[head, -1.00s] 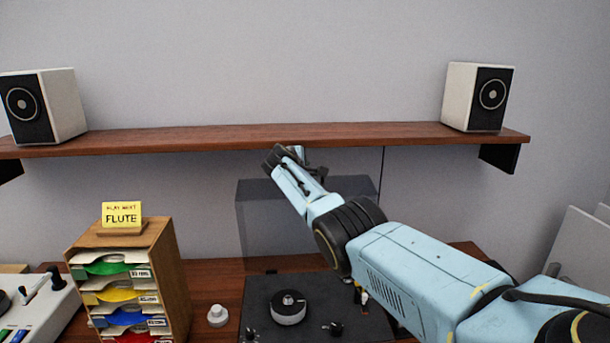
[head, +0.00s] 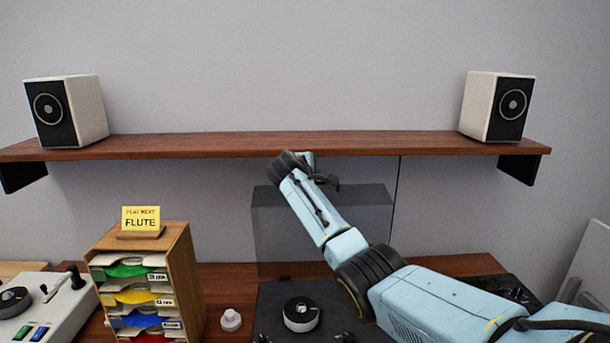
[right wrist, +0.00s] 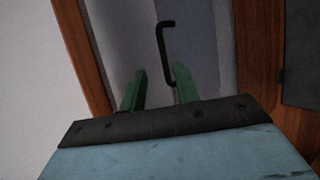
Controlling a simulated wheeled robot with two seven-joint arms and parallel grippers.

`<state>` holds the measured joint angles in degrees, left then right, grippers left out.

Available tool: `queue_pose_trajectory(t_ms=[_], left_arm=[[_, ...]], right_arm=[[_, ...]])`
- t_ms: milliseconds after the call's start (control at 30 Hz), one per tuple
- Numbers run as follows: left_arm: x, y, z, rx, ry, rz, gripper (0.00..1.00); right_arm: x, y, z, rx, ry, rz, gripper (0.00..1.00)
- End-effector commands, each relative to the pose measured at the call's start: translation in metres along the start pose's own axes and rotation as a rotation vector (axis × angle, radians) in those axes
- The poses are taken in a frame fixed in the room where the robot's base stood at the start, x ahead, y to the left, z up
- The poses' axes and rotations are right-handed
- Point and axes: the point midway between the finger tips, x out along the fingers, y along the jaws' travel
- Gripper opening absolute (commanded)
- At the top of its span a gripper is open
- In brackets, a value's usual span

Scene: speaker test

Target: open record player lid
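The record player (head: 275,312) is a dark deck with a round black-and-silver platter hub. Its translucent grey lid (head: 275,230) stands raised, about upright, at the back of the deck. My right gripper (head: 322,180) is at the lid's top edge, just below the shelf. In the right wrist view its two green fingers (right wrist: 155,82) are apart. A black bar handle (right wrist: 163,45) shows between and beyond them, and I see no finger closed on it. Contact with the lid cannot be told. My left gripper is in neither view.
A wooden shelf (head: 230,147) with two white speakers (head: 65,110) (head: 497,106) runs just above the lid. A wooden record rack (head: 180,270) with a yellow FLUTE note (head: 141,218), a white knob (head: 231,320) and a control box (head: 45,305) stand left of the deck.

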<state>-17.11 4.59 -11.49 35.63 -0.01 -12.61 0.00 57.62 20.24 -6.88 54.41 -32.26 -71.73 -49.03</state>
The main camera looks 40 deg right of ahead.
Motion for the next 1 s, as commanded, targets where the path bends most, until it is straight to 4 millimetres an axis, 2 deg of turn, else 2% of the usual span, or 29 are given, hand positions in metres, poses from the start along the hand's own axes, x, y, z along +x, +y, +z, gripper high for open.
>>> queue_pose_trajectory(t_ms=[300, 500, 700, 1000], left_arm=[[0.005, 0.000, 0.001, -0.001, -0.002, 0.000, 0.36], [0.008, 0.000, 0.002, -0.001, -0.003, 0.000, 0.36], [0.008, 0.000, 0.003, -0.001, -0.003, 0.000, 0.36], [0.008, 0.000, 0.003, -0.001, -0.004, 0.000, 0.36]], right_arm=[[-0.049, 0.001, -0.001, 0.002, 0.003, 0.004, 0.32], [-0.071, 0.001, -0.001, 0.001, 0.002, 0.005, 0.32], [-0.079, 0.001, 0.000, 0.000, 0.001, 0.004, 0.32], [-0.079, 0.002, 0.000, 0.001, 0.001, 0.004, 0.32]])
